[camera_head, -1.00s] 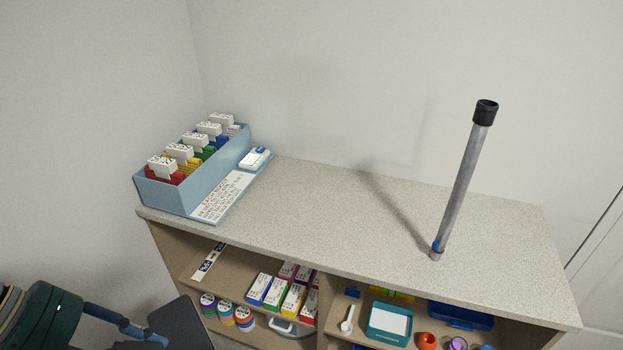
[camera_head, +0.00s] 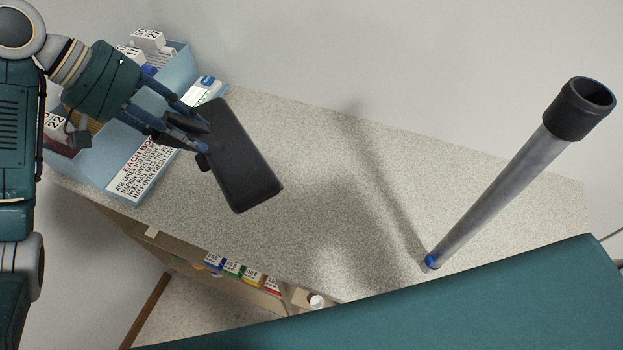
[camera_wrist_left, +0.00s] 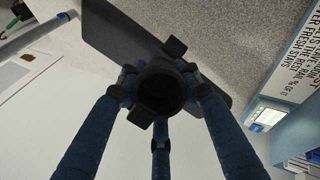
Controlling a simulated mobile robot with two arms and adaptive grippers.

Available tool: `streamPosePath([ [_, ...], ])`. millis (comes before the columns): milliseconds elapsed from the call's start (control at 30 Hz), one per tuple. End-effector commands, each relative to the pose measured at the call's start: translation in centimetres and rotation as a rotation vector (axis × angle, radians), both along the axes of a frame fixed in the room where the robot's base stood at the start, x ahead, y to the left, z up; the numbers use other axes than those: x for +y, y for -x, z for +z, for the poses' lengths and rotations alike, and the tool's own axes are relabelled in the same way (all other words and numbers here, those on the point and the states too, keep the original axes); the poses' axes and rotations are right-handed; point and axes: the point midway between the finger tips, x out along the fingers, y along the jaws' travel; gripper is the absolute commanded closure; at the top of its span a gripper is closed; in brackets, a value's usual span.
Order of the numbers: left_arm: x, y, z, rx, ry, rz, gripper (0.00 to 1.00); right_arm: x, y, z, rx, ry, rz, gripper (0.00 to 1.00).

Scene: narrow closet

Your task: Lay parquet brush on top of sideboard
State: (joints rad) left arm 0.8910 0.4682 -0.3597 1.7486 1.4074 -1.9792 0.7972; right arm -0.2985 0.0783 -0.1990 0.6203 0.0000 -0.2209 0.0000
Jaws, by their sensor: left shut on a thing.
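The parquet brush (camera_head: 235,160) is a flat, dark, rectangular head with a round neck. My left gripper (camera_head: 197,132) is shut on its neck and holds it over the left part of the sideboard top (camera_head: 330,185). In the left wrist view, blue fingers close around the dark round neck (camera_wrist_left: 160,92), with the flat head (camera_wrist_left: 115,35) beyond. I cannot tell how large the gap between brush and surface is. My right gripper is not in view.
A grey tube (camera_head: 500,185) with a black top stands on the sideboard's right part. A blue card box (camera_head: 180,70) and a lettered board (camera_head: 140,165) lie at the left, near the brush. The speckled middle is clear. Shelves with small boxes (camera_head: 232,268) are below.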

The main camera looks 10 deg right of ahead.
Motion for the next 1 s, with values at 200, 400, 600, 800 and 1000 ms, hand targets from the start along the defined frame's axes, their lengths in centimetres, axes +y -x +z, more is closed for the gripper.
streamPosePath([
  [200,-5.4,-3.9,3.3,-0.032,-0.024,-0.086,1.00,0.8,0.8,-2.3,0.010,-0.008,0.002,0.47],
  [400,-7.6,-5.1,5.3,-0.044,-0.037,-0.116,1.00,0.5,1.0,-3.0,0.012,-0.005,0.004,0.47],
  [600,-7.9,-5.2,3.0,-0.039,-0.039,-0.122,1.00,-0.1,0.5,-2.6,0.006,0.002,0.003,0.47],
  [800,-7.9,-5.1,-2.3,-0.039,-0.039,-0.120,1.00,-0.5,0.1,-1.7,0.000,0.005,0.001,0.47],
  [1000,-7.9,-5.1,-7.3,-0.039,-0.038,-0.120,1.00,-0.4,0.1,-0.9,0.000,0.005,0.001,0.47],
])
